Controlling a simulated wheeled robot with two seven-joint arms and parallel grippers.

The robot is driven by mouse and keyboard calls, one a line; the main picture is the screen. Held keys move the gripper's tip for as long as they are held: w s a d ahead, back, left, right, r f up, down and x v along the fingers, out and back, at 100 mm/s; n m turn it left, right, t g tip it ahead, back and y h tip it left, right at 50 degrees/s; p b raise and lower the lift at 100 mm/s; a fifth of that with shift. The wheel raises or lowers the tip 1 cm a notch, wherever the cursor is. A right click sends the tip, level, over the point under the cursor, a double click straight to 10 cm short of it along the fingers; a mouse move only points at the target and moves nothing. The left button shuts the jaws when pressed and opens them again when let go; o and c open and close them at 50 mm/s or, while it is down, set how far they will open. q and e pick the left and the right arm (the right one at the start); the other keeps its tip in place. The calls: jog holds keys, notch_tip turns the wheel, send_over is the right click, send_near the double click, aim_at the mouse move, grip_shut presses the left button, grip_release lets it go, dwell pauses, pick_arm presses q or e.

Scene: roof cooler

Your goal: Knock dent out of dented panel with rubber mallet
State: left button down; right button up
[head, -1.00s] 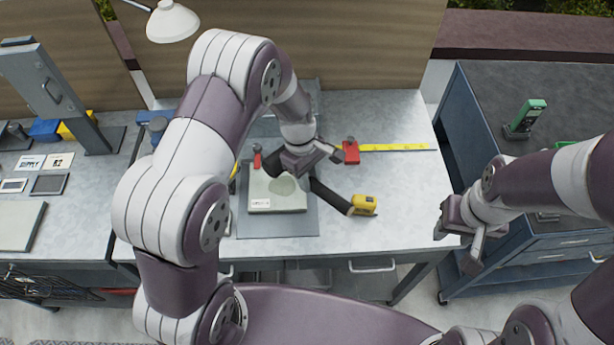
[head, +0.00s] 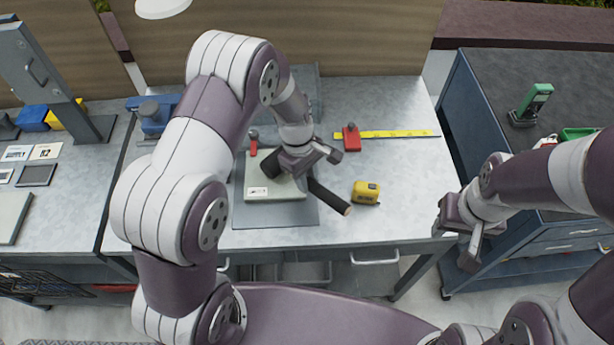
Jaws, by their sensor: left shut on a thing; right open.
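The pale panel (head: 262,182) with a white label lies on a grey mat (head: 300,213) on the workbench. My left gripper (head: 306,166) is shut on the dark mallet (head: 329,197). The mallet's handle slants to the lower right, ending in a light tip over the bench. Its dark head (head: 268,163) is over the panel's upper part; contact with the panel cannot be told. The dent is hidden behind my gripper and the mallet. My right gripper (head: 466,240) is open and empty, off the bench's right front corner.
A yellow tape measure (head: 366,192) sits right of the mallet. A red clamp-like block (head: 351,138) rests by a yellow ruler (head: 400,133) at the back. A small red item (head: 254,145) stands behind the panel. A blue cabinet (head: 490,140) stands right; the bench's right part is clear.

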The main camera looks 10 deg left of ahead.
pick_arm(q)
notch_tip(320, 180, up, 6)
jog(key=p, duration=0.3)
jog(key=shift+f+p, duration=0.25)
jog(key=shift+p, duration=0.15)
jog(key=shift+f, duration=0.2)
pick_arm(e)
notch_tip(320, 180, up, 4)
jog(key=shift+s+r, duration=0.1)
jog(key=shift+r, duration=0.15)
pick_arm(q)
jog(key=shift+f+b, duration=0.1)
jog(key=shift+b, duration=0.2)
notch_tip(320, 180, down, 9)
jog(key=b, duration=0.6)
pick_arm(e)
notch_tip(320, 180, down, 6)
pick_arm(q)
notch_tip(320, 180, up, 2)
jog(key=shift+r+p, duration=0.1)
jog(key=shift+p, duration=0.8)
notch_tip(320, 180, up, 6)
jog(key=p, duration=0.5)
jog(key=shift+r+p, duration=0.2)
jog(key=shift+p, duration=0.2)
jog(key=shift+f, duration=0.2)
pick_arm(e)
notch_tip(320, 180, up, 7)
